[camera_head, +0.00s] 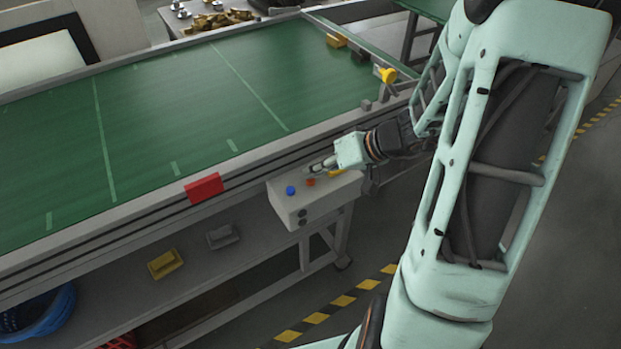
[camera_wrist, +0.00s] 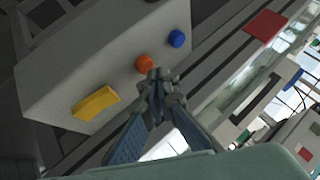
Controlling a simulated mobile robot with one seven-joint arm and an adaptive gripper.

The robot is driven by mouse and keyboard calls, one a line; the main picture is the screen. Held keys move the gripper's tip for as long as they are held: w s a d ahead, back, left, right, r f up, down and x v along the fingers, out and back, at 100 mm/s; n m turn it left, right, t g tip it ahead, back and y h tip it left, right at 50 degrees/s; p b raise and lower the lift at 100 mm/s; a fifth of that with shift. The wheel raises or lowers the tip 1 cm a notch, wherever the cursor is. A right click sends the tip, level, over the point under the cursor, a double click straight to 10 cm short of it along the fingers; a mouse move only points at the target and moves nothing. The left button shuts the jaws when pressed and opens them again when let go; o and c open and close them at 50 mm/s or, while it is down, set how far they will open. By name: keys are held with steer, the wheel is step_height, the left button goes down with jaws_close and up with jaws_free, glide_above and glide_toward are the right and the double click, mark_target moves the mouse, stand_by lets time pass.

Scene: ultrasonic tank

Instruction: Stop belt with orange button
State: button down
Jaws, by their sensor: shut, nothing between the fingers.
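The orange button (camera_head: 311,182) sits on top of a grey control box (camera_head: 315,204) at the belt's front edge, between a blue button (camera_head: 290,190) and a yellow piece (camera_head: 337,172). My gripper (camera_head: 311,174) is shut and empty at the orange button, just above or behind it. In the wrist view the orange button (camera_wrist: 144,63) shows right beside the closed fingertips (camera_wrist: 155,75). I cannot tell whether they touch. The green belt (camera_head: 180,100) runs behind the box.
A red plate (camera_head: 204,187) is fixed on the belt's side rail, left of the box. A yellow-topped post (camera_head: 386,75) stands at the belt's right end. A shelf below holds a yellow bin (camera_head: 165,263) and a grey bin (camera_head: 222,236). The belt surface near the box is clear.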

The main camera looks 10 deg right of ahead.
mark_target(314, 180)
steer(key=shift+r, duration=0.4)
steer(key=shift+r+p, duration=1.15)
steer(key=shift+r, duration=1.4)
